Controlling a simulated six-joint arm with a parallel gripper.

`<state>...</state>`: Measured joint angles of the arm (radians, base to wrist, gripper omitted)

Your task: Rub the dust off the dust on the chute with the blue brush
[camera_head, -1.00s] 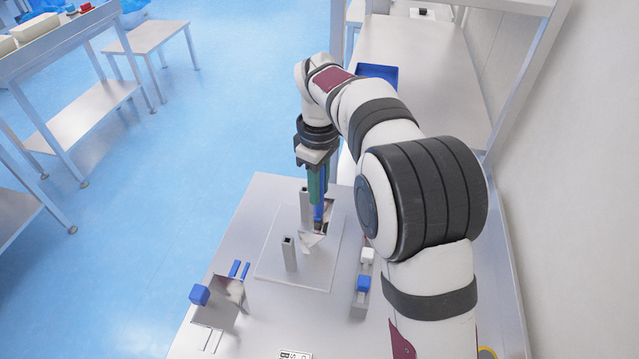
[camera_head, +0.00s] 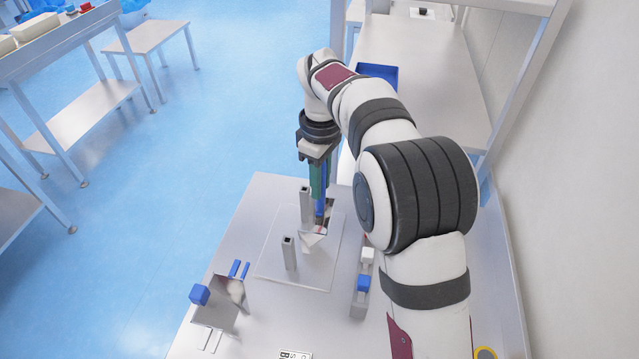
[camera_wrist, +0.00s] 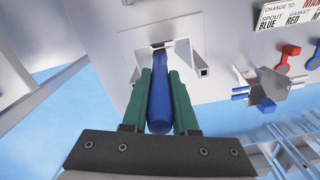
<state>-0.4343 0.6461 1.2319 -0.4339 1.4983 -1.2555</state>
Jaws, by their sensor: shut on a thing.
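My gripper (camera_head: 318,184) points down over the metal chute (camera_head: 312,240), its green fingers shut on the blue brush. The blue brush (camera_wrist: 160,95) stands lengthwise between the green fingers (camera_wrist: 160,100) in the wrist view, its far end at the chute opening. In the head view the brush (camera_head: 321,203) reaches down to the chute's upper part. I cannot tell whether its bristles touch the chute. The chute sits on a square plate (camera_head: 275,270) between two upright posts. The dust itself is too small or too hidden to make out.
Two square metal posts (camera_head: 290,254) stand close to the chute. A small metal stand with a blue block (camera_head: 199,294) is at front left. A narrow rack with a white and a blue piece (camera_head: 363,283) is at right. A printed sign (camera_wrist: 290,15) lies on the table.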

